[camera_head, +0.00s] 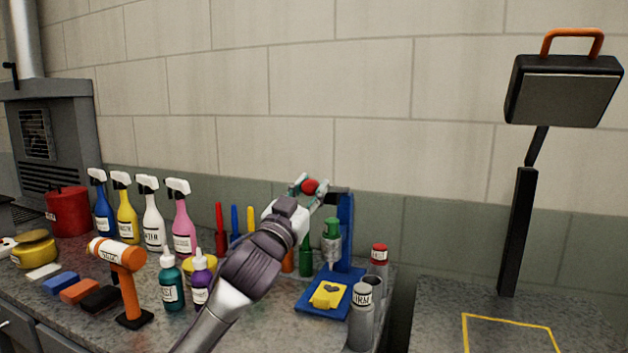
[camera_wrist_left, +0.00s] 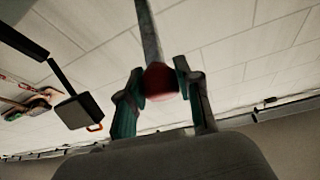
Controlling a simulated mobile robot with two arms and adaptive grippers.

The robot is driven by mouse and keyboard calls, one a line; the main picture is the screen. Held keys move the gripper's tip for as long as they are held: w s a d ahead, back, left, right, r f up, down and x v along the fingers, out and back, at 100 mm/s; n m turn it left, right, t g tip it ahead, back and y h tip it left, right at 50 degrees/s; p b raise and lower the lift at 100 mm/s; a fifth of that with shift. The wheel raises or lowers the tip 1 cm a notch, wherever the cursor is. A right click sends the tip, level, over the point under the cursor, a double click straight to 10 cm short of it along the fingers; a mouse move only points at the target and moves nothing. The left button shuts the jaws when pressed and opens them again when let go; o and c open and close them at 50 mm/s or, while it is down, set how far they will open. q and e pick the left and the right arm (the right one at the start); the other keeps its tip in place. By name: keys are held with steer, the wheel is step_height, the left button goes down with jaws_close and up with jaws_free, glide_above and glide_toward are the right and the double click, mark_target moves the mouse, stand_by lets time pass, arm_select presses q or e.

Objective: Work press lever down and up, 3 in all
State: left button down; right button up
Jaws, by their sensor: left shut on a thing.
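The blue press (camera_head: 345,230) stands at the right end of the bench. A yellow piece with a dark heart mark (camera_head: 328,294) lies on its base. The red ball knob of the press lever (camera_head: 310,186) is at the top, level with the top of the press. My left gripper (camera_head: 308,187) is shut on the knob. In the left wrist view the knob (camera_wrist_left: 161,82) sits between the two fingers, with the grey lever bar (camera_wrist_left: 149,32) running away from it. My left arm hides part of the bench. My right gripper is not in view.
Spray bottles (camera_head: 150,215), an orange stand (camera_head: 130,285), small dropper bottles (camera_head: 171,280) and coloured blocks (camera_head: 80,291) crowd the bench on the left. Grey canisters (camera_head: 362,318) stand right of the press. A separate table with a yellow outline (camera_head: 510,318) and a lamp (camera_head: 563,90) is at right.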

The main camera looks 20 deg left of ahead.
arm_select(q)
steer(key=shift+s+f+b, duration=0.2)
steer(key=shift+f+b, duration=0.15)
steer(key=shift+f, duration=0.65)
steer(key=shift+s+f+b, duration=0.15)
steer(key=shift+f+b, duration=0.15)
steer(key=shift+f, duration=0.7)
steer(key=c, duration=0.8)
jaws_free()
steer(key=shift+w, duration=0.1)
steer(key=shift+o, duration=0.2)
steer(key=v, duration=1.2)
steer(key=shift+r, duration=0.1)
